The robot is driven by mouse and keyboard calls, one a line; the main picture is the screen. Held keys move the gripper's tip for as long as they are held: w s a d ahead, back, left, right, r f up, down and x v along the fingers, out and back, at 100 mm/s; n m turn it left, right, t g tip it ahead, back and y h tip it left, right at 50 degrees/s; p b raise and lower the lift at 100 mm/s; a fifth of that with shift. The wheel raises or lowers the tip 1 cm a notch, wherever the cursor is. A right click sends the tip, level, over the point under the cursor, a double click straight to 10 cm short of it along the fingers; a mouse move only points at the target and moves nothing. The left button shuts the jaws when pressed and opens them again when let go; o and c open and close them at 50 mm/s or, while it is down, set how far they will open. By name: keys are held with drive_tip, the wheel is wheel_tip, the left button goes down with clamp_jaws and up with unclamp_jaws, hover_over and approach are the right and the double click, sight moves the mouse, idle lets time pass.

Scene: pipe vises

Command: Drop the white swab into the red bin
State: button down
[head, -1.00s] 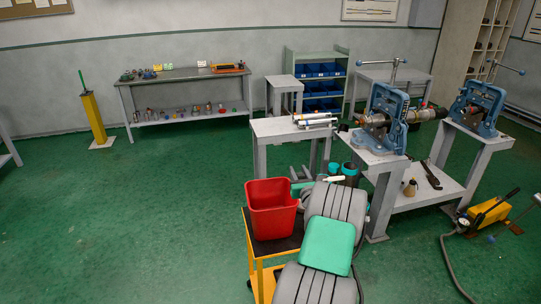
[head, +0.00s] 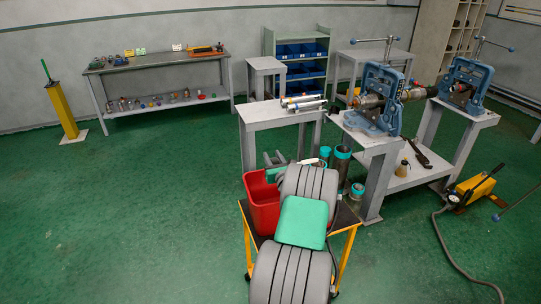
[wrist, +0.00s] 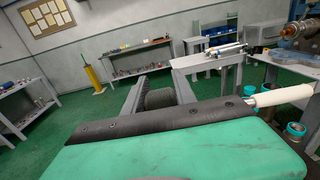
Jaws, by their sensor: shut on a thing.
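The red bin (head: 263,207) stands on the small yellow-legged cart, its right side hidden behind my arm. My gripper (head: 274,157) shows at the bin's far side in the head view, its grey fingers pointing away from me. In the wrist view my gripper (wrist: 160,92) shows two grey fingers with a dark textured piece between them. The white swab (wrist: 282,95) sticks out to the right of the gripper, with a metal collar at its inner end. Its white end also shows in the head view (head: 309,161). The place where it is gripped is hidden.
A grey table (head: 262,114) with tubes stands behind, and blue vises (head: 380,98) stand at right.

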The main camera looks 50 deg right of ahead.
drive_tip(key=shift+f+b, duration=0.4)
drive_tip(key=shift+f, duration=0.55)
drive_tip(key=c, duration=0.9)
unclamp_jaws()
drive_tip(key=shift+s+a, duration=0.1)
drive_tip(key=b+v, duration=0.1)
drive_tip(key=v, duration=0.6)
drive_tip(key=shift+s+a+b, duration=0.2)
drive_tip(key=shift+s+b, duration=0.05)
drive_tip(key=shift+b, duration=0.15)
